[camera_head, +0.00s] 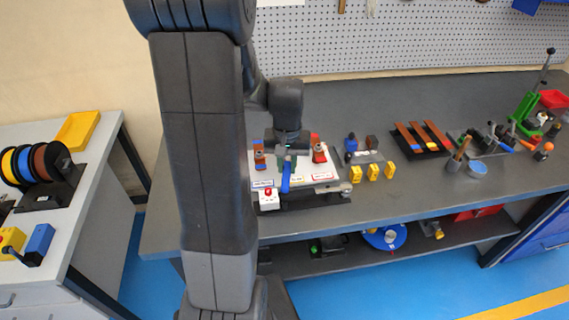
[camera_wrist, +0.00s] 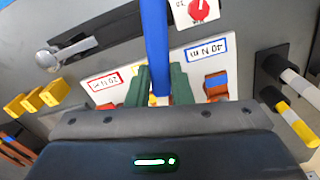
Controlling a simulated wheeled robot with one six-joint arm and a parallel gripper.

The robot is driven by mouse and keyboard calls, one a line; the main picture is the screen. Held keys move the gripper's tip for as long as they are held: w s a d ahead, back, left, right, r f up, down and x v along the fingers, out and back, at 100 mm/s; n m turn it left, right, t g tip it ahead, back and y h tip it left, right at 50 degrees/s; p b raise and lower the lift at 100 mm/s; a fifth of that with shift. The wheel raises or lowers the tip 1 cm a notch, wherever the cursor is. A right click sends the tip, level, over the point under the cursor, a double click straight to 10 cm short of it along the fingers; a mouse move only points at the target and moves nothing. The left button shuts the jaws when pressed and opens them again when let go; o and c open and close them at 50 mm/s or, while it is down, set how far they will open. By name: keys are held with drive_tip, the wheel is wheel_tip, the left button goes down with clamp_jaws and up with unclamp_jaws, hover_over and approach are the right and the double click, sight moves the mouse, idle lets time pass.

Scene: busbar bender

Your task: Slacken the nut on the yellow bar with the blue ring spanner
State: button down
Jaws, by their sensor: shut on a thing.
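My gripper (camera_wrist: 158,88) is shut on the blue ring spanner (camera_wrist: 157,45), whose blue shaft runs up from between the green fingers in the wrist view. In the head view the spanner (camera_head: 286,179) points down toward the front of the white panel (camera_head: 299,181). My gripper is over this panel, between two reddish-brown blocks. A small yellow patch (camera_wrist: 152,99) shows between the fingers in the wrist view; I cannot tell whether it is the yellow bar. The nut and the working end of the spanner are not distinguishable, so contact cannot be told.
A white box with a red knob (camera_head: 268,197) stands at the panel's front left. Several yellow blocks (camera_head: 373,172) stand to its right. Brown bars (camera_head: 422,137) lie on a rack farther right. Posts with yellow and white sections (camera_wrist: 290,119) are close at right in the wrist view.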

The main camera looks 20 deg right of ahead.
drive_tip(key=shift+d+n, duration=0.15)
drive_tip(key=shift+n, duration=0.15)
drive_tip(key=shift+s+d, duration=0.1)
drive_tip(key=shift+s+d+n, duration=0.2)
drive_tip(key=shift+d+n, duration=0.2)
drive_tip(key=shift+n, duration=0.2)
drive_tip(key=shift+d, duration=0.1)
drive_tip(key=shift+s+d+n, duration=0.1)
drive_tip(key=shift+d+n, duration=0.3)
drive_tip(key=shift+n, duration=0.2)
drive_tip(key=shift+r, duration=0.1)
drive_tip(key=shift+r+p, duration=2)
drive_tip(key=shift+r, duration=0.45)
